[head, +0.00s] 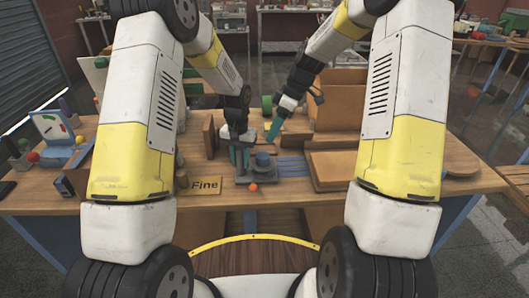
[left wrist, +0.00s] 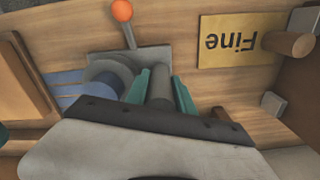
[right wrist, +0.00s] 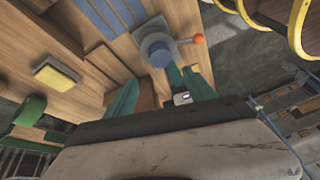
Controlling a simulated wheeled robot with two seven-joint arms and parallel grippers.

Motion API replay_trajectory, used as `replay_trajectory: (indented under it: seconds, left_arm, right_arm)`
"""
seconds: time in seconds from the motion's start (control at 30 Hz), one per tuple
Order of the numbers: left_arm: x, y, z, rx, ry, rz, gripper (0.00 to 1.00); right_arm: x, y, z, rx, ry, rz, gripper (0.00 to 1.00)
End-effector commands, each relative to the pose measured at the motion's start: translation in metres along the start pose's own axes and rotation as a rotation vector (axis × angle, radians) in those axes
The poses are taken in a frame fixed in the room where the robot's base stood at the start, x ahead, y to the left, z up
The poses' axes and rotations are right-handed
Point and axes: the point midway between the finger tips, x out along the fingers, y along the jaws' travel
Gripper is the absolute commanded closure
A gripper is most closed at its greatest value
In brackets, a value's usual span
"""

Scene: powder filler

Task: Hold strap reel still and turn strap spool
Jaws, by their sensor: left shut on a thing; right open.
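The strap reel's grey base (head: 250,180) sits near the table's front edge. A short blue-grey spool (head: 263,159) stands on it, also seen in the left wrist view (left wrist: 97,86) and right wrist view (right wrist: 158,54). A lever with an orange ball (left wrist: 122,11) sticks out from the base. My left gripper (head: 239,158) has its teal fingers closed on both sides of a grey upright post (left wrist: 161,86) beside the spool. My right gripper (head: 272,138) is open and empty, above and behind the reel; its spread fingers show in the right wrist view (right wrist: 160,88).
Blue strips (head: 293,166) lie right of the reel, beside a low brown box (head: 333,170). A larger open box (head: 338,105) stands behind. A yellow "Fine" sign (head: 206,186) and a brown board (head: 209,136) are on the left. A green-wheeled object (head: 267,104) is behind.

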Motion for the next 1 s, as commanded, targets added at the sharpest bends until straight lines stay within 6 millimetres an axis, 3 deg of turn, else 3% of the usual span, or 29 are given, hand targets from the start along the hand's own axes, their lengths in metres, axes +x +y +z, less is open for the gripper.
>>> replay_trajectory:
  seconds: [0.03, 0.2, 0.5, 0.67, 1.0]
  left_arm:
    - [0.000, 0.000, 0.000, 0.000, 0.001, 0.000, 1.00]
    - [0.000, 0.000, 0.000, 0.000, 0.001, 0.000, 1.00]
    - [-0.001, 0.000, 0.000, 0.000, 0.001, 0.000, 1.00]
    - [-0.001, 0.000, 0.000, 0.000, 0.001, 0.000, 1.00]
    - [-0.001, 0.000, 0.000, 0.000, 0.001, 0.000, 1.00]
  right_arm:
    - [0.005, 0.012, 0.002, -0.081, 0.019, -0.061, 0.37]
    - [0.011, 0.032, 0.009, -0.384, 0.129, -0.238, 0.37]
    - [0.008, 0.047, 0.025, -0.697, 0.314, -0.366, 0.37]
    - [0.014, 0.043, 0.025, -0.731, 0.335, -0.377, 0.37]
    - [0.071, 0.014, 0.014, -0.729, 0.333, -0.378, 0.37]
